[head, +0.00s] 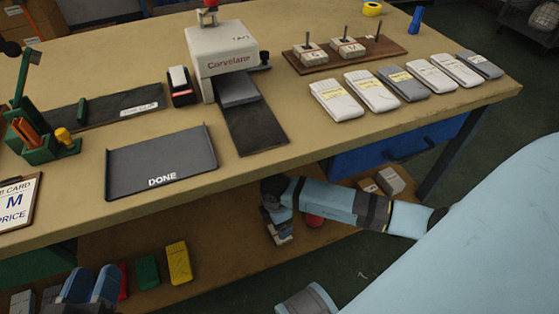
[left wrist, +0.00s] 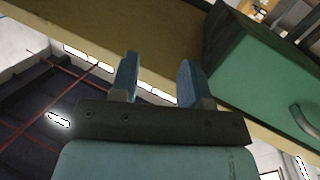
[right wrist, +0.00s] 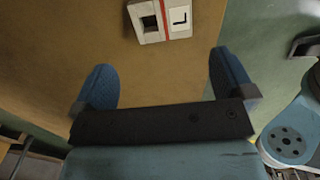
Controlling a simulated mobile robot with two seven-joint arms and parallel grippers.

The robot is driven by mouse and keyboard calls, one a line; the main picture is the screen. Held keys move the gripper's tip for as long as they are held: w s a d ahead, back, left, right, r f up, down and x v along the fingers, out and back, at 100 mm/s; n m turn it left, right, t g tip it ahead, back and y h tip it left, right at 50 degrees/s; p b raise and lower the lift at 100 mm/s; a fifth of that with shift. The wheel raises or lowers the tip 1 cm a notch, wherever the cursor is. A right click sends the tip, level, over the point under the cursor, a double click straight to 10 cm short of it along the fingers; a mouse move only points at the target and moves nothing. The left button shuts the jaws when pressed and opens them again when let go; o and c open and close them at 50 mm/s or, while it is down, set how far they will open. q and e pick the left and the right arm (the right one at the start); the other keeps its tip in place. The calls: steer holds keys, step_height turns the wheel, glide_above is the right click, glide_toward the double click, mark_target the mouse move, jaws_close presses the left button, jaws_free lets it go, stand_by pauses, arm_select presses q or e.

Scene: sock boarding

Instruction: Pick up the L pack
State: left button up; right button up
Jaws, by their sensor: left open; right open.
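The L pack (right wrist: 162,20) is a small pale box with a red stripe, a dark square and a black L on a white label. It lies on a wooden surface at the top of the right wrist view. My right gripper (right wrist: 160,76) is open and empty, with the pack ahead of its fingertips, apart from them and roughly between them. In the head view I cannot tell which pack it is. My left gripper (head: 92,272) is open and empty at the bottom left of the head view; it also shows in the left wrist view (left wrist: 157,74).
The bench carries a dark DONE tray (head: 130,178), a press (head: 222,48) and several white and grey packs (head: 370,92) at right. The lower shelf (head: 225,245) holds a yellow block (head: 178,263), a green block (head: 147,272) and a red ball (head: 314,220). The bench edge overhangs it.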

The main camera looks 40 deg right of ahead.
mark_target(274, 234)
step_height(274, 234, down, 3)
steer(key=shift+b, duration=0.45)
steer(key=shift+f+b, duration=0.3)
steer(key=shift+f, duration=0.1)
steer(key=f+b, duration=0.1)
steer(key=f, duration=0.1)
steer(key=f+b, duration=0.1)
steer(key=shift+s+d+f+b, duration=0.15)
steer(key=shift+s+f+b, duration=0.1)
steer(key=shift+f+b, duration=0.1)
steer(key=shift+f, duration=0.3)
arm_select(q)
steer(key=m, duration=0.1)
steer(key=w+a+m+t, duration=0.1)
steer(key=w+m+t, duration=0.1)
steer(key=shift+w+a+r, duration=0.25)
steer(key=shift+r, duration=0.05)
arm_select(e)
steer(key=c, duration=0.8)
